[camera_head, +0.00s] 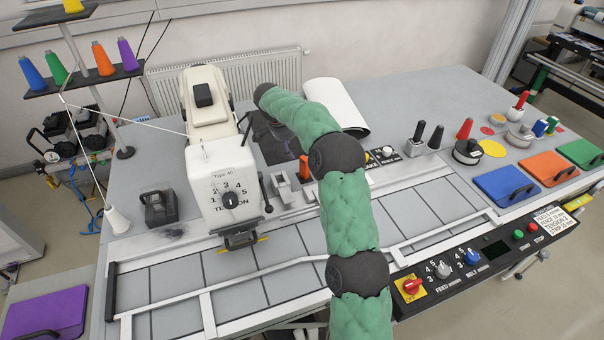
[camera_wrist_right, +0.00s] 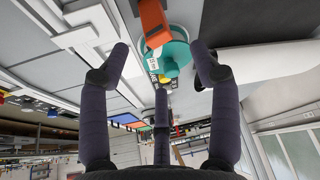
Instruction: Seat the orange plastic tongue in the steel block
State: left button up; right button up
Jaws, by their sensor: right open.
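The orange plastic tongue (camera_head: 304,168) shows in the head view just left of my green right arm, which partly hides the area around it. A small steel block (camera_head: 281,188) stands to its left on the machine bed, apart from it as far as I can see. In the right wrist view the tongue (camera_wrist_right: 153,22) lies between and beyond the fingertips of my right gripper (camera_wrist_right: 160,48), overlapping a teal round piece (camera_wrist_right: 172,52). My right gripper is open, with nothing gripped. My left gripper is in neither view.
The white sewing machine head (camera_head: 226,190) stands close left of the block. A dark sheet (camera_head: 272,138) and a white roll (camera_head: 337,104) lie behind. Black posts (camera_head: 427,136) and coloured trays (camera_head: 520,188) are at the right. A metal rail (camera_head: 265,272) runs along the front.

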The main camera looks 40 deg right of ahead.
jog(key=x, duration=0.6)
jog(key=b+x, duration=0.1)
jog(key=x, duration=0.3)
jog(key=shift+s+a+f, duration=0.15)
jog(key=shift+s+a, duration=0.15)
jog(key=shift+d+f, duration=0.2)
jog(key=shift+f, duration=0.15)
grip_shut()
